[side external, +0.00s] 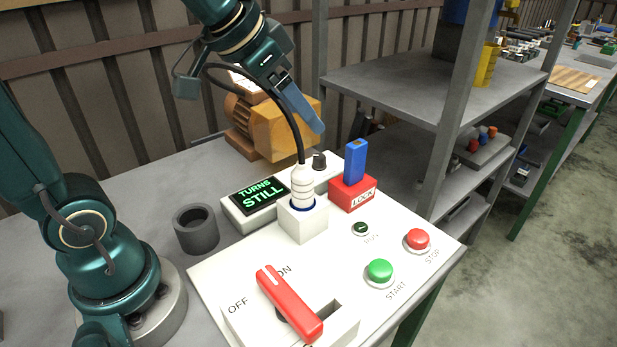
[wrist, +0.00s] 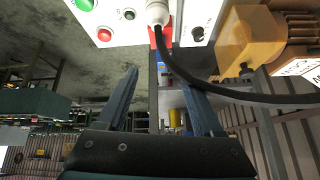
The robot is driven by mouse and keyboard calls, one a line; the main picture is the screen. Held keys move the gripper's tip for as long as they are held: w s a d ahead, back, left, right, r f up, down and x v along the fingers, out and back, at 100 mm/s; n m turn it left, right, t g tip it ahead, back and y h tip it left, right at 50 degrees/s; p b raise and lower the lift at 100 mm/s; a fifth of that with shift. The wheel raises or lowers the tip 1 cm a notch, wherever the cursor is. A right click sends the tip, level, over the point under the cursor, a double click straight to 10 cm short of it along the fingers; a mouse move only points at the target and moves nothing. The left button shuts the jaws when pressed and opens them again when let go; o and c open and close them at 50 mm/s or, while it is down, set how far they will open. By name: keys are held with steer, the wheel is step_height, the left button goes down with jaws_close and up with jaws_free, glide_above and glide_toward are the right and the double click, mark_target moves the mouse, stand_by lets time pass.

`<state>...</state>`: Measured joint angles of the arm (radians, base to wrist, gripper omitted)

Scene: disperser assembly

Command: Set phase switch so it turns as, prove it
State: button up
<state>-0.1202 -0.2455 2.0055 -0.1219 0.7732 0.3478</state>
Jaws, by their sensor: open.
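The phase switch looks to be the black knob (side external: 319,160) on a white box behind the panel; it also shows in the wrist view (wrist: 198,33). Its pointer direction is too small to read. A white plug (side external: 302,186) with a black cable stands upright in the socket block (side external: 303,222). My gripper (side external: 314,124) is above and behind the knob, apart from it. In the wrist view its two fingers (wrist: 160,88) are spread with nothing held between them.
The panel holds a red lever (side external: 290,303) marked OFF and ON, a green START button (side external: 379,271), a red STOP button (side external: 417,239), a dark RUN lamp (side external: 360,229) and a red LOCK block (side external: 352,194) with a blue piece (side external: 355,160). A motor (side external: 275,125) stands behind. The cable loops close to my gripper.

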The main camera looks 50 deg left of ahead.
steer(key=w+a+f, duration=0.2)
steer(key=w+a, duration=0.1)
steer(key=w, duration=0.3)
steer(key=n+g, duration=0.2)
steer(key=g, duration=0.1)
glide_above(319, 156)
steer(key=s, duration=0.2)
step_height(319, 156, down, 11)
steer(key=shift+s+r, duration=0.1)
steer(key=shift+s, duration=0.05)
steer(key=x, duration=0.3)
steer(key=shift+x, duration=0.8)
jaws_close()
